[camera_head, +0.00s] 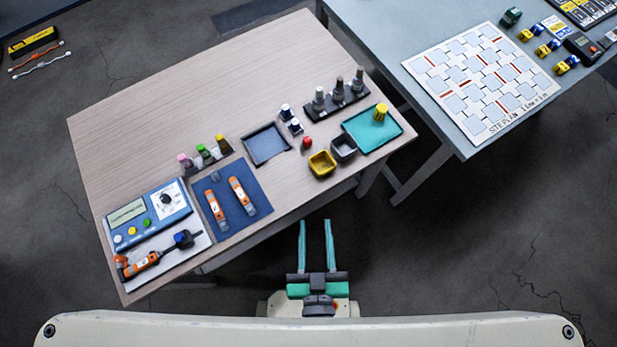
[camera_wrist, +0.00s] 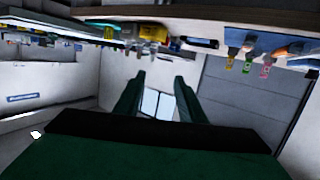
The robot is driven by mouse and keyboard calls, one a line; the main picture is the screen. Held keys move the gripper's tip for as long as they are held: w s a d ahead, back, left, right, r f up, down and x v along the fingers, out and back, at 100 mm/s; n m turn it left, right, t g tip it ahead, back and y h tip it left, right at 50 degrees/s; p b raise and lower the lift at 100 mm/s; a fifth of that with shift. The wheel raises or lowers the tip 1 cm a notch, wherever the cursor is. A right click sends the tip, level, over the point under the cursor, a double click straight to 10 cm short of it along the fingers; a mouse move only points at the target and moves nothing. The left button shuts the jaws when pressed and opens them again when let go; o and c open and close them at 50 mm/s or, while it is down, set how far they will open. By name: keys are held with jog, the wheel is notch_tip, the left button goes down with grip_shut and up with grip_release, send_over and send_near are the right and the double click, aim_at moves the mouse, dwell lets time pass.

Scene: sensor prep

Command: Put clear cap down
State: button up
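My gripper (camera_head: 316,222) is in front of the table's near edge, over the floor. Its two teal fingers are apart with nothing between them. In the wrist view the fingers (camera_wrist: 160,80) are also spread and empty. I cannot pick out a clear cap with certainty. Two small dark bottles with pale tops (camera_head: 290,118) stand beside the dark blue tray (camera_head: 266,158). A small red cap (camera_head: 307,142) lies near them. A yellow cap-like piece (camera_head: 381,112) stands on the teal tray (camera_head: 362,141).
A yellow bin (camera_head: 322,164) and a grey bin (camera_head: 343,149) stand near the table's front edge. A black rack (camera_head: 322,112) holds three bottles. Orange tools lie on a blue mat (camera_head: 240,223) beside a meter (camera_head: 148,217). The wooden table's (camera_head: 190,95) back half is clear.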

jog(key=shift+m+h, duration=0.3)
jog(key=shift+m, duration=0.1)
jog(key=s, duration=0.1)
jog(key=s+a, duration=0.1)
jog(key=s, duration=0.2)
jog(key=shift+a+r, duration=0.25)
jog(key=shift+a, duration=0.05)
jog(key=shift+w, duration=0.1)
jog(key=shift+c, duration=0.6)
jog(key=shift+d, duration=0.1)
